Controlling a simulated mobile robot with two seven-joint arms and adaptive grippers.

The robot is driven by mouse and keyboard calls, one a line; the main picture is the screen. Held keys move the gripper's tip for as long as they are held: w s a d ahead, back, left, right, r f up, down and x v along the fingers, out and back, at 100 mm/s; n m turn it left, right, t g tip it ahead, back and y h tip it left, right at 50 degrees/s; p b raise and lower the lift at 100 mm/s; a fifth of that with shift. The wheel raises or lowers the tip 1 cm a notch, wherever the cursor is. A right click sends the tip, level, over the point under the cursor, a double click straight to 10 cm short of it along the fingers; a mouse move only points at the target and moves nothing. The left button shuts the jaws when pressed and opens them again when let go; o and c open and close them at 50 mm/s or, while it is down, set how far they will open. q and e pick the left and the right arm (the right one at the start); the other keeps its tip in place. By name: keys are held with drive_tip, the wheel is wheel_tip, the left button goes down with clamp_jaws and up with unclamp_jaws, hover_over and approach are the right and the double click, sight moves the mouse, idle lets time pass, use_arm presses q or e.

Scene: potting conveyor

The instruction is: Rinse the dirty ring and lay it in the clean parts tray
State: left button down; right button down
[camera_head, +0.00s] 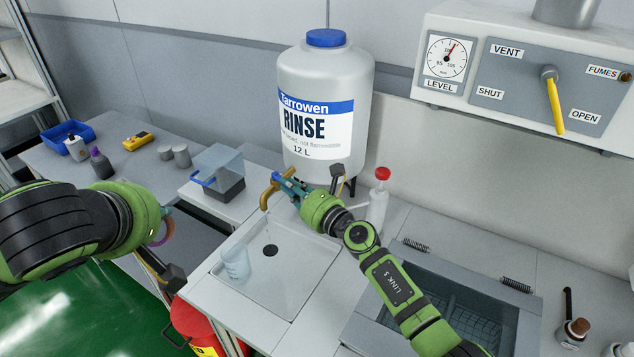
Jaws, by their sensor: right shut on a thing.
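My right gripper (279,180) is at the brass-coloured tap (265,197) over the sink (296,284), shut on the tap's blue handle (289,172); its fingers partly hide it. A thin trickle seems to fall from the spout toward the drain. A curved pinkish-brown edge, apparently the ring (164,231), shows beside my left wrist. My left gripper (168,212) is mostly hidden behind its own arm, so its grip is unclear. A blue tray (68,136) lies at the far left; no label marks it as the clean parts tray.
A pale cup (236,263) stands in the sink. The big rinse tank (324,105) stands behind the tap, a red-capped bottle (378,200) to its right. A clear-lidded box (219,172) is left of the sink. A lidded basin (440,305) is at right.

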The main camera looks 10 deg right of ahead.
drive_tip(key=shift+f, duration=0.15)
drive_tip(key=c, duration=1.2)
unclamp_jaws()
drive_tip(key=shift+c, duration=0.2)
drive_tip(key=v, duration=1.2)
drive_tip(key=shift+a, duration=0.1)
